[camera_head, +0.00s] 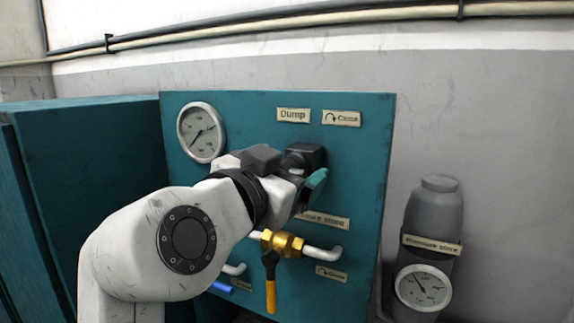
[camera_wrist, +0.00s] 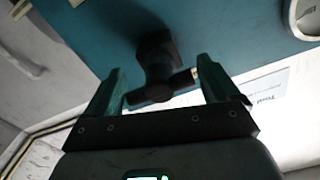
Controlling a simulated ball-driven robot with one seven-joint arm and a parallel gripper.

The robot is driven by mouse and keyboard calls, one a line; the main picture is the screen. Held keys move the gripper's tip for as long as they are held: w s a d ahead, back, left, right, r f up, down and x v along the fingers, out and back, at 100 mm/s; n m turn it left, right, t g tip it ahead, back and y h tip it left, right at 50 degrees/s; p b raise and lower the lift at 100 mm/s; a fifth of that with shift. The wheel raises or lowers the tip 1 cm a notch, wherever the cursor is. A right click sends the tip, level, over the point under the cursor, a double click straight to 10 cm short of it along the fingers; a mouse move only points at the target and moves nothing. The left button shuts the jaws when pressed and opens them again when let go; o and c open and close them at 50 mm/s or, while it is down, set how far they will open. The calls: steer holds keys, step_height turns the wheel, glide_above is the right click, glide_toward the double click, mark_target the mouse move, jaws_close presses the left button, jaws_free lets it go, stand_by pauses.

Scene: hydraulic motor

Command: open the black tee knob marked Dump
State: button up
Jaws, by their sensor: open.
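The black tee knob (camera_head: 304,155) sits on the teal panel below the "Dump" label (camera_head: 293,115), partly hidden by my gripper in the head view. In the wrist view the knob (camera_wrist: 154,57) shows its stem and its crossbar. My gripper (camera_wrist: 160,68) is open, with one teal finger on each side of the knob. The right end of the crossbar lies close to the right finger; I cannot tell if they touch. In the head view only one teal finger of my gripper (camera_head: 315,181) shows clearly.
The teal panel (camera_head: 240,112) carries a round gauge (camera_head: 201,132), a "Close" label with a curved arrow (camera_head: 341,118), and a brass valve with a yellow handle (camera_head: 270,292) below my wrist. A grey cylinder with a gauge (camera_head: 432,220) stands at the right. A teal cabinet (camera_head: 80,150) is at the left.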

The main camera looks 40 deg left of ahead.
steer(key=c, duration=0.9)
steer(key=n+p, duration=0.2)
steer(key=n, duration=0.3)
steer(key=shift+r+p, duration=0.1)
steer(key=shift+p, duration=0.3)
steer(key=n+p, duration=0.3)
steer(key=n, duration=0.1)
steer(key=n+p, duration=0.3)
steer(key=n, duration=0.1)
steer(key=shift+n, duration=0.4)
steer(key=shift+a+n+p, duration=0.1)
steer(key=shift+n+p, duration=1.4)
steer(key=shift+n, duration=0.4)
